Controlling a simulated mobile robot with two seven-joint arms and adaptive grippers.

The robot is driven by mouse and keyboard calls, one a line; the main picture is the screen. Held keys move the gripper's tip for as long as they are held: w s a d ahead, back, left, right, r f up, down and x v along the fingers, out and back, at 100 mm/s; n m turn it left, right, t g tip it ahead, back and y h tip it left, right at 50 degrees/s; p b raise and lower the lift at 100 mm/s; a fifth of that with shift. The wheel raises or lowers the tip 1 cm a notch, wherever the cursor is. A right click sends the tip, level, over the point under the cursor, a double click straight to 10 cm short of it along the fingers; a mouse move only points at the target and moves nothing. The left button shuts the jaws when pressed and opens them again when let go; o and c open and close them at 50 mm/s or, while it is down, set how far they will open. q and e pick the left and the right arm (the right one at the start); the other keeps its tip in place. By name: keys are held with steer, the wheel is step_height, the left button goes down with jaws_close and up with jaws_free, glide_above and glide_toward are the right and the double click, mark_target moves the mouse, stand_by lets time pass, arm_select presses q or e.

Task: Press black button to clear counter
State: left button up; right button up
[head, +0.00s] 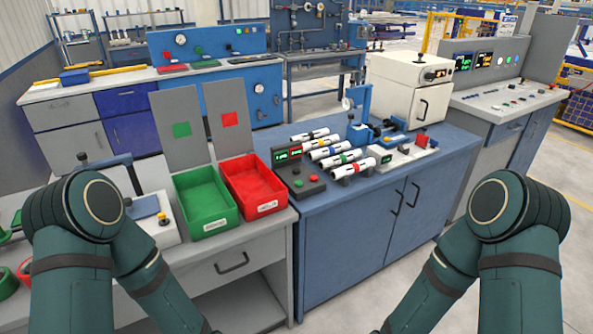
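The counter (307,189) is a dark box with a small raised display (288,155) showing green and red digits. It stands at the left end of the blue workbench, right of the red bin. Its top carries a red button (313,178) and small dark buttons; a black button (298,183) seems to sit at the front left of the red one, but it is very small here. Both of my arms show as dark green links at the left and right, reaching down out of the picture. Neither gripper is in view.
Several white pipes (330,150) with coloured bands lie behind and right of the counter. A green bin (206,226) and a red bin (262,205) stand left of it. A device with a gauge (347,103) and a white cabinet (400,97) stand further back.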

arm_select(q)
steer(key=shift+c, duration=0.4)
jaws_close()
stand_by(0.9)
